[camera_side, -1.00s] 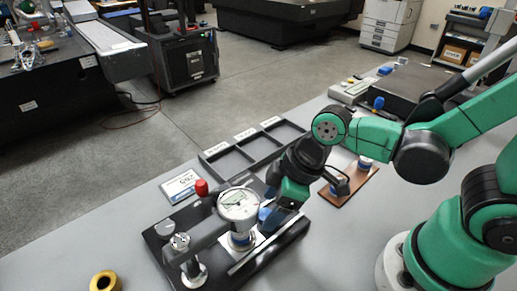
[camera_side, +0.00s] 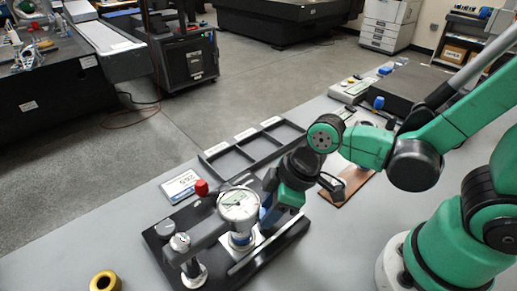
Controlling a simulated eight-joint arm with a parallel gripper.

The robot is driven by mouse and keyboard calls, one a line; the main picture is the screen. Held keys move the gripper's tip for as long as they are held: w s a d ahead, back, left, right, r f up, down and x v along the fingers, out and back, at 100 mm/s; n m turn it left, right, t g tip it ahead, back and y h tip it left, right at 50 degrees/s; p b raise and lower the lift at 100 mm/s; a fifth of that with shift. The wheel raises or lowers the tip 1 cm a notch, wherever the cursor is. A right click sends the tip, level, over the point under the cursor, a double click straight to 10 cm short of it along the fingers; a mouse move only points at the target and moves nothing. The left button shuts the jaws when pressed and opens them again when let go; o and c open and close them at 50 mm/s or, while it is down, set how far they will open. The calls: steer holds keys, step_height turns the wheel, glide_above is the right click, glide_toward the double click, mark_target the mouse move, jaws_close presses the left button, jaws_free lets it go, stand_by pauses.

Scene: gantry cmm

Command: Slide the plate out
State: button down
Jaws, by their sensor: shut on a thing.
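The fixture's black base (camera_side: 212,277) lies on the grey bench and carries a gauge stand with a round dial gauge (camera_side: 239,204). A silver plate (camera_side: 257,239) lies on the base beneath the dial, partly hidden by the gauge and my gripper. A bright rail runs along the plate's front side. My gripper (camera_side: 268,216) is low over the base, just right of the dial, its blue fingers shut at the plate's right part. The exact contact is hidden behind my wrist and the gauge.
An empty sectioned dark tray (camera_side: 254,149) and a label card (camera_side: 181,186) lie behind. A yellow ring (camera_side: 105,282) lies front left.

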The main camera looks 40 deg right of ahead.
steer(key=d, duration=0.9)
steer(key=shift+d, duration=0.25)
steer(key=shift+c, duration=2.4)
jaws_free()
steer(key=shift+r, duration=0.1)
steer(key=shift+v, duration=2.7)
steer(key=w+r+m+t+h, duration=0.1)
steer(key=m, duration=0.2)
steer(key=w+r+m+t+h, duration=0.1)
steer(key=r+m, duration=0.1)
steer(key=m, duration=0.1)
steer(key=w+r+m+t+h, duration=0.1)
steer(key=m+t, duration=0.1)
steer(key=m, duration=0.1)
steer(key=shift+w+a+r, duration=0.1)
steer(key=shift+w+r, duration=0.1)
steer(key=shift+w, duration=0.2)
